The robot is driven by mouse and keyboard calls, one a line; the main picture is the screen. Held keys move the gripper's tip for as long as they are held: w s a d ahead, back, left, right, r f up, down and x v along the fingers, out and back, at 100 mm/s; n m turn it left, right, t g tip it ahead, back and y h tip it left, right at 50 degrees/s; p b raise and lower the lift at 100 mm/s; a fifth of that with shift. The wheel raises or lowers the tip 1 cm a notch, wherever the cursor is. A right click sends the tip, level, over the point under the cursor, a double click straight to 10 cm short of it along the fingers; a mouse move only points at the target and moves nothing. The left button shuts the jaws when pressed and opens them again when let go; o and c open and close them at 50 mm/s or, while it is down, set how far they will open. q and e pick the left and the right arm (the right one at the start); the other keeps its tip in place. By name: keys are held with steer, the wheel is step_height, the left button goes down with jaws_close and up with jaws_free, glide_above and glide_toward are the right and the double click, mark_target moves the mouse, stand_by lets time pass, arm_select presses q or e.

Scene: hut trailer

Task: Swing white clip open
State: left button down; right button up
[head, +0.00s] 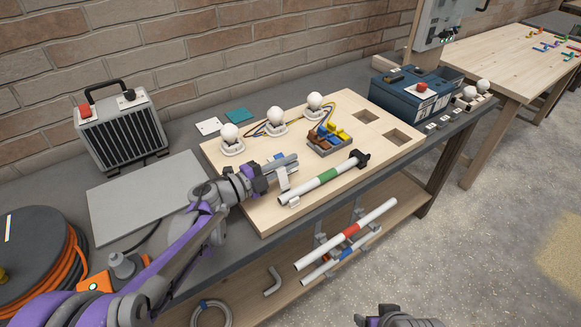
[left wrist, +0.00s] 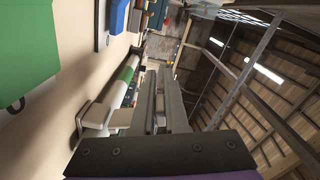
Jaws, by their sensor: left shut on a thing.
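The white clip (head: 283,179) stands at the near left part of the wooden board (head: 235,198), by the left end of a white tube with a green band (head: 328,175). Only a dark part of my right gripper (head: 398,317) shows at the bottom edge, away from the bench.
Several white bulbs (head: 275,118) stand on the board behind my left gripper. A grey tray of coloured connectors (head: 329,145) sits to the right. A black clamp (head: 360,158) holds the tube's far end. More tubes with a red band (head: 347,234) are below the bench edge.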

arm_select(q)
steer(key=shift+w+a+f+n+b, duration=0.2)
steer(key=shift+f+n+b, duration=0.1)
steer(key=shift+n, duration=0.45)
steer(key=shift+w+a+f+n+b, duration=0.15)
steer(key=shift+f+n+b, duration=0.15)
steer(key=shift+n, duration=0.45)
steer(key=c, duration=0.9)
jaws_free()
steer(key=shift+c, duration=0.2)
steer(key=v, duration=1)
steer(key=shift+s+a, duration=0.2)
steer(key=shift+a, duration=0.05)
